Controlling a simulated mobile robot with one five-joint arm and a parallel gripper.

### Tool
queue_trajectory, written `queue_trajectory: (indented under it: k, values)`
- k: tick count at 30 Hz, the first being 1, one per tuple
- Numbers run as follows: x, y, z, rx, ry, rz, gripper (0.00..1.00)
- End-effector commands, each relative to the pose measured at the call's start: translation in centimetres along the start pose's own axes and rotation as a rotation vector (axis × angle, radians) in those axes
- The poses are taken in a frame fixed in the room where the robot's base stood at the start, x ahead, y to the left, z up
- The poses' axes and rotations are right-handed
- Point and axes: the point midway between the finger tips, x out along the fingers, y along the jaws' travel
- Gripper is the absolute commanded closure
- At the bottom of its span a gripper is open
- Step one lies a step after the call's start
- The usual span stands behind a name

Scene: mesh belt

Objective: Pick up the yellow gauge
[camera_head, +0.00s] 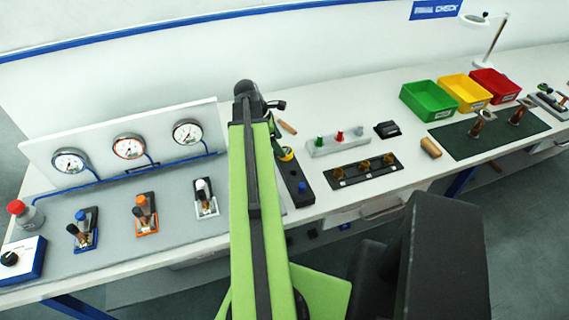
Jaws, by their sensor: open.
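A small round thing with yellow on it (286,154), which looks like the yellow gauge, shows just right of my green arm. It is at the far end of a dark block with a blue knob (302,187). My arm covers part of it, so I cannot tell whether it lies on the block or beside it. My arm rises through the middle of the view to a black joint at the top. I cannot make out my gripper's fingers; they seem hidden behind the arm.
Left of my arm, a white panel with three dials (130,147) stands behind several small fixtures. To the right are a grey block with coloured knobs (334,145), a dark strip with brass parts (350,178), a green bin (428,100), yellow and red bins, and a lamp.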

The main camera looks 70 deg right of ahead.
Motion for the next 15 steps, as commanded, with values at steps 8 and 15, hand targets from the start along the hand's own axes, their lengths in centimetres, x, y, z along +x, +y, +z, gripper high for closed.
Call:
queue_trajectory:
  k: [8, 15]
  values:
    - [1.9, 0.4, -0.1, 0.001, 0.0, 0.0, 0.25]
    - [5.5, 0.7, -0.2, 0.0, 0.0, 0.0, 0.25]
